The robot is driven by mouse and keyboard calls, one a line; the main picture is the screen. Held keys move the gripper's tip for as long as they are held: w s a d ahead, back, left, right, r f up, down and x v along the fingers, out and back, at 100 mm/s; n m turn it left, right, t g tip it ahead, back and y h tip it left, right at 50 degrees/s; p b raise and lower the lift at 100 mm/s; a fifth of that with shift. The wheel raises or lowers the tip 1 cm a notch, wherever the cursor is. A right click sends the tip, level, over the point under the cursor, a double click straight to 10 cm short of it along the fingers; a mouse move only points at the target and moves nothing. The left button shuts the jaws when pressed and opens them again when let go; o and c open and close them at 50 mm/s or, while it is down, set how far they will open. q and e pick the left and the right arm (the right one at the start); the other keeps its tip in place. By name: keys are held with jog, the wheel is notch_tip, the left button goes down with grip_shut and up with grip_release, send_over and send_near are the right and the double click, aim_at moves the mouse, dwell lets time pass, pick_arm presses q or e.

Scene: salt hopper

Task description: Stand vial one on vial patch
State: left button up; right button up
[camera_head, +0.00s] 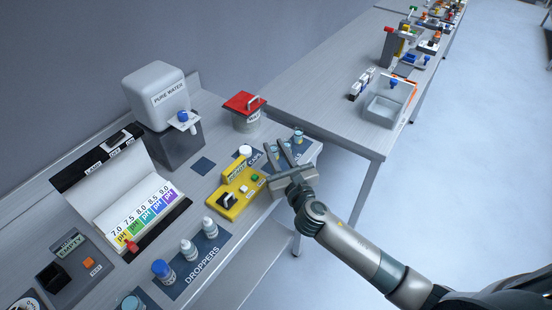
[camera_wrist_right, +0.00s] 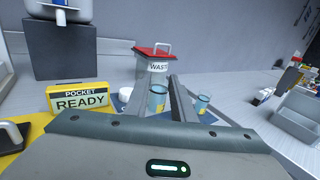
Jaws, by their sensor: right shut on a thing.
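My right gripper (camera_head: 277,146) is at the far right end of the bench, pointing away from me. In the wrist view its two fingers (camera_wrist_right: 160,90) are shut on a clear vial with blue in it (camera_wrist_right: 157,99). Whether the vial touches the mat below cannot be told. A second similar vial (camera_wrist_right: 201,103) stands just right of the fingers; it also shows in the head view (camera_head: 298,136). A small plain dark blue patch (camera_head: 202,165) lies bare left of the yellow device; no label is readable on it. My left gripper is out of view.
A red-lidded waste bin (camera_head: 245,119) stands behind the gripper. A yellow device (camera_head: 236,194) and a white cap (camera_head: 245,151) are close to its left. Dropper bottles (camera_head: 188,249), a pH chart (camera_head: 135,212) and a pure water tank (camera_head: 158,95) stand further left.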

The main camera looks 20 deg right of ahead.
jog(key=shift+f, duration=0.1)
jog(key=shift+f, duration=1.95)
jog(key=o, duration=1.1)
jog(key=shift+f+b, duration=0.1)
jog(key=shift+b, duration=0.2)
jog(key=shift+c, duration=0.2)
